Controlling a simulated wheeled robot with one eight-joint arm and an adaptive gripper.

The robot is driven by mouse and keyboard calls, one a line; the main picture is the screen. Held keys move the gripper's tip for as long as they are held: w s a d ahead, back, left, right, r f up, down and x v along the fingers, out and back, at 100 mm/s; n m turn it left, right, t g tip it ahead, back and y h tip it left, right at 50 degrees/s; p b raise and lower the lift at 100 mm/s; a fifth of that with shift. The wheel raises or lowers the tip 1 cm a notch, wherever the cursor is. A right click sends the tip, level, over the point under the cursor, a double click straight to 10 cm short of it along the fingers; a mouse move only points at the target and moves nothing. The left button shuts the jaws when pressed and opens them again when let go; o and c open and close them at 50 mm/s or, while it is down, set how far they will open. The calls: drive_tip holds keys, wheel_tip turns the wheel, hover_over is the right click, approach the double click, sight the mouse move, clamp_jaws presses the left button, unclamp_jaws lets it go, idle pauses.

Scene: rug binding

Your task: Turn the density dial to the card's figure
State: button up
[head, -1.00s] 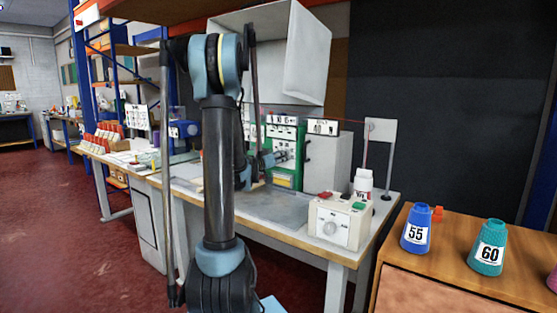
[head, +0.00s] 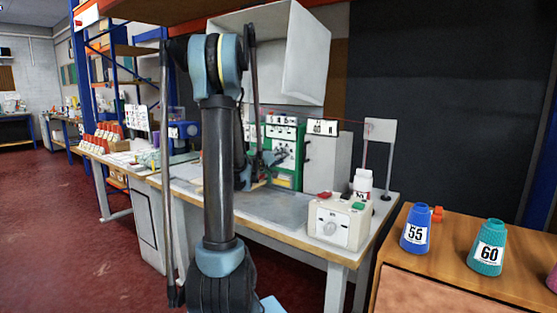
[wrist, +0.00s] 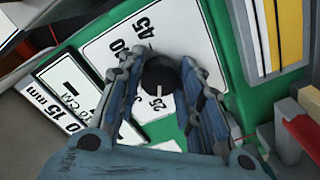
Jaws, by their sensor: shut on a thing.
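The density dial (wrist: 160,76) is a dark round knob with a short white mark, on a white scale plate (wrist: 105,50) fixed to a green panel (wrist: 225,60). The mark runs nearly vertical in the wrist view. A 45 and a 25 are legible on the scale; the 25 is just below the knob, and other figures are partly hidden. My gripper (wrist: 161,80) is shut on the knob, one finger on each side. White cards (wrist: 75,85) left of the scale read "15 mm" and "CM" in part. The green panel also shows in the head view (head: 299,139).
A white control box (head: 338,225) with a knob and red and green buttons stands at the bench's front right. Blue (head: 416,217) and teal (head: 489,262) cones marked 55 and 60 stand on a wooden cabinet.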

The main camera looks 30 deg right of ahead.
drive_tip(key=shift+w+a, duration=0.1)
idle(0.3)
drive_tip(key=o, duration=1.1)
drive_tip(key=shift+w+f, duration=0.1)
drive_tip(key=shift+c, duration=0.2)
drive_tip(key=v, duration=1.2)
